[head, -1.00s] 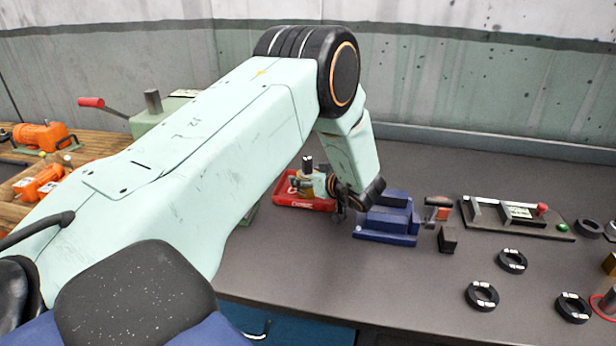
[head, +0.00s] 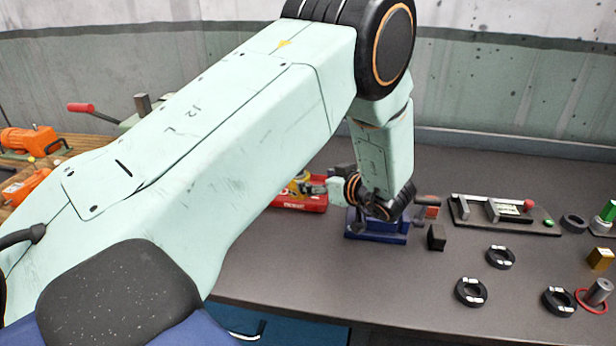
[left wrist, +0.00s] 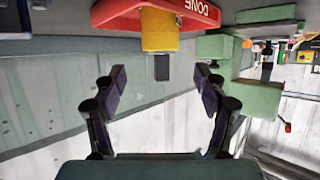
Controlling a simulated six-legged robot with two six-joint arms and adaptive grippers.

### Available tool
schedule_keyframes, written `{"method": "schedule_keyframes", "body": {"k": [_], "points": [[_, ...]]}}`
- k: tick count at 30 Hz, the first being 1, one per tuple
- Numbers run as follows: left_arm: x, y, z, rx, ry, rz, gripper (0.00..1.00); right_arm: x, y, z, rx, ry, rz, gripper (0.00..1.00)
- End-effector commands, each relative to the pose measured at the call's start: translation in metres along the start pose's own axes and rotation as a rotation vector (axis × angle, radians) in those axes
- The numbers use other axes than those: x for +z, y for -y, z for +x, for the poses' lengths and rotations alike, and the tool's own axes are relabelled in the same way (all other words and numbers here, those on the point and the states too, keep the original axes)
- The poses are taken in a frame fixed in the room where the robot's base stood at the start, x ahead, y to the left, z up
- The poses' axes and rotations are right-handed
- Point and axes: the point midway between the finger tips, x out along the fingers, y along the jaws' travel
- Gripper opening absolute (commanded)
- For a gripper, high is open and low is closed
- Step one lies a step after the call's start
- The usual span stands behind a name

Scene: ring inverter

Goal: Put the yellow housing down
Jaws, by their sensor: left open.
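The yellow housing (head: 301,185) sits in the red tray (head: 300,206), partly hidden by my left arm in the head view. In the left wrist view the housing (left wrist: 159,32) is against the red tray (left wrist: 118,12), which reads DONE. My left gripper (left wrist: 161,86) is open, with nothing between its fingers; the housing is beyond the fingertips and apart from them. In the head view the left gripper (head: 338,188) is small, just right of the tray. My right gripper is not in view.
A blue fixture (head: 377,236) stands under my left wrist, with a small black block (head: 436,238) beside it. Several black rings (head: 471,292) and a grey plate fixture (head: 480,221) lie to the right. Orange motors (head: 30,140) are at left. The front middle of the bench is clear.

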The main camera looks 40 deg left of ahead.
Motion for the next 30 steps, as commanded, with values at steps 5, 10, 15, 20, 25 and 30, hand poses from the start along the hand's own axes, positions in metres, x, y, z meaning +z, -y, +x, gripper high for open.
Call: {"method": "schedule_keyframes", "body": {"k": [5, 10, 15, 20, 25, 30], "points": [[0.0, 0.0, -0.02, 0.001, 0.0, 0.0, 0.72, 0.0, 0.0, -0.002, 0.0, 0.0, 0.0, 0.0], [0.0, 0.0, -0.025, 0.0, 0.0, 0.0, 0.72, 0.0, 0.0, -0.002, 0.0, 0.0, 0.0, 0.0], [0.0, 0.0, -0.025, 0.0, 0.0, -0.001, 0.72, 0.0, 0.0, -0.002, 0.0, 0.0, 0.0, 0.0], [0.0, 0.0, -0.024, 0.0, 0.0, -0.001, 0.72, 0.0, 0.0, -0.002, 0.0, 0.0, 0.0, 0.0], [0.0, 0.0, -0.024, 0.0, 0.0, -0.001, 0.72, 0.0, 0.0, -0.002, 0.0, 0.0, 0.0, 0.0], [0.001, 0.001, -0.025, 0.0, 0.0, -0.001, 0.72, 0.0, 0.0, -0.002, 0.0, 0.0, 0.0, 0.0]]}}
